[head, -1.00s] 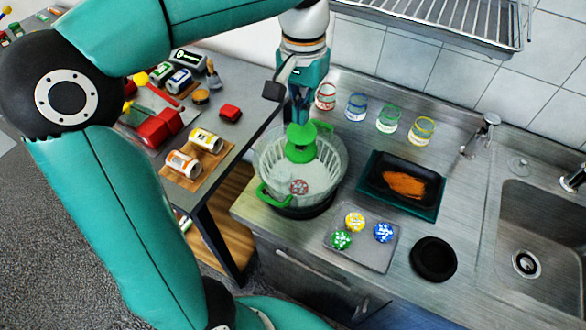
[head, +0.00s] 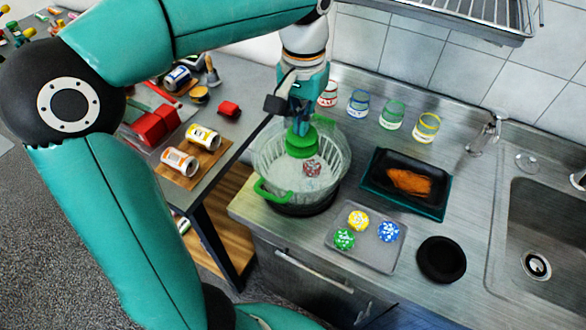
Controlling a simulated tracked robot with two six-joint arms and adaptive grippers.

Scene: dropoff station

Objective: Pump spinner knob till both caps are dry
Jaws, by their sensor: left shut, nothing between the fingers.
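The salad spinner (head: 340,170) is a clear ribbed bowl with a green handle (head: 268,192) at its front left. Its green knob (head: 302,148) stands in the middle. My left gripper (head: 301,128) is shut and empty, pointing down with its fingertips at the top of the knob; they appear to touch it. A red-and-white cap (head: 312,168) shows through the spinner, right of and below the knob. A second cap inside cannot be made out; the knob and gripper hide part of the interior. My right gripper is not in view.
A tray (head: 372,262) with yellow, green and blue caps lies in front of the spinner, near a black round lid (head: 441,260). A dark food tray (head: 430,207) is to the right. Several glasses (head: 358,104) line the back, left of the sink (head: 545,225).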

